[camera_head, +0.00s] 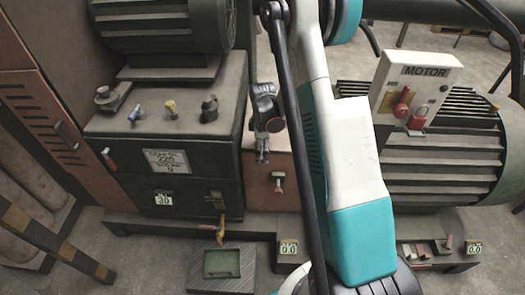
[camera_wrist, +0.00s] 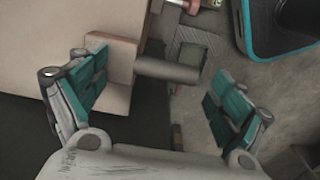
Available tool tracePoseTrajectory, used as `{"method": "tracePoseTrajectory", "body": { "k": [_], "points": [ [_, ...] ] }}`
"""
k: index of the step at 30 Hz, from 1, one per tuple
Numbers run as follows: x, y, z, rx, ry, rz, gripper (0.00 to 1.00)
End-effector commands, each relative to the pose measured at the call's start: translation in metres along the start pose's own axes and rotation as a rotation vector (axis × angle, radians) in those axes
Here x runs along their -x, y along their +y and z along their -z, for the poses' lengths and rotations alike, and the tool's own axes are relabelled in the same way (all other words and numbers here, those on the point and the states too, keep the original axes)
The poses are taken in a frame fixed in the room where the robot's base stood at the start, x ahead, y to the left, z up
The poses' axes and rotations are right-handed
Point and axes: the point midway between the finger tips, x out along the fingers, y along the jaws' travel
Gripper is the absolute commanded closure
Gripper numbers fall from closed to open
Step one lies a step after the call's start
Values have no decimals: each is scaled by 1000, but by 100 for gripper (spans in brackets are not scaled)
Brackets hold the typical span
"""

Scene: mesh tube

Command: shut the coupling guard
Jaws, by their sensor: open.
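The coupling guard (camera_head: 293,198) looks like the salmon-coloured cover between the dark gearbox and the motor. It has a small handle (camera_head: 278,181) on its front. In the wrist view the guard is the tan panel (camera_wrist: 60,25), and the grey round bar of its handle (camera_wrist: 168,70) sticks out from a tan block. My gripper (camera_head: 262,158) is just above and left of the handle in the head view. In the wrist view my gripper (camera_wrist: 160,92) is open, with the handle bar between its teal-padded fingers and nothing clamped. My arm hides the guard's right side; I cannot tell how far it stands open.
The gearbox (camera_head: 165,150) with several knobs and a yellow tap (camera_head: 219,230) stands at left. The motor (camera_head: 440,150) with a red-switched box (camera_head: 417,85) stands at right. A grey tray (camera_head: 222,263) lies in front on the floor.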

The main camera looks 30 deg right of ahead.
Motion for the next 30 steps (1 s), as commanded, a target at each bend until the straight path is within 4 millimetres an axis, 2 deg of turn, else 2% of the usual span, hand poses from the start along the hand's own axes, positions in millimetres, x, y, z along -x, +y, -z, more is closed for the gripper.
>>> {"method": "tracePoseTrajectory", "body": {
  "k": [11, 19, 23, 30],
  "points": [
    [-5, 0, 0, 0, 0, 0, 9],
    [-5, 0, 0, 0, 0, 0, 70],
    [-6, 0, 0, 0, 0, 0, 72],
    [-28, 0, 4, 0, 1, 0, 72]
  ]
}}
